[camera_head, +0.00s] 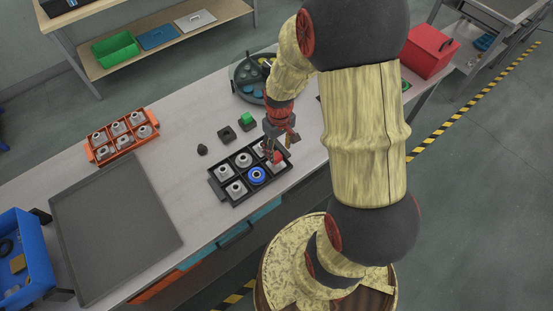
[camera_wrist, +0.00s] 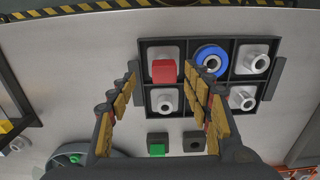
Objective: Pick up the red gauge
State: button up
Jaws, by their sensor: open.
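The red gauge (camera_head: 277,157) is a small red block in the front right compartment of the black divided tray (camera_head: 243,201). In the wrist view the red gauge (camera_wrist: 164,71) appears in the tray's top left compartment, over a pale metal part. My gripper (camera_head: 278,148) is above that end of the tray. In the wrist view my gripper (camera_wrist: 160,82) is open, with the gauge seen between its spread fingertips. I cannot tell how far above it the fingertips are. The gripper partly hides the gauge in the head view.
A blue ring part (camera_head: 257,175) is in the compartment beside the gauge, and pale metal parts fill others. Two dark blocks, one with a green top (camera_head: 247,118), stand behind the tray. An orange tray (camera_head: 121,147) and a flat grey tray (camera_head: 115,228) are left.

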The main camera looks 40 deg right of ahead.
aim_at(276, 155)
jog(key=f, duration=0.4)
jog(key=shift+w+a+f, duration=0.25)
jog(key=shift+w+a, duration=0.05)
jog(key=shift+a, duration=0.1)
jog(key=shift+f, duration=0.5)
jog(key=c, duration=0.3)
jog(key=c, duration=1)
jog(key=shift+o, duration=0.2)
jog(key=shift+r, duration=0.1)
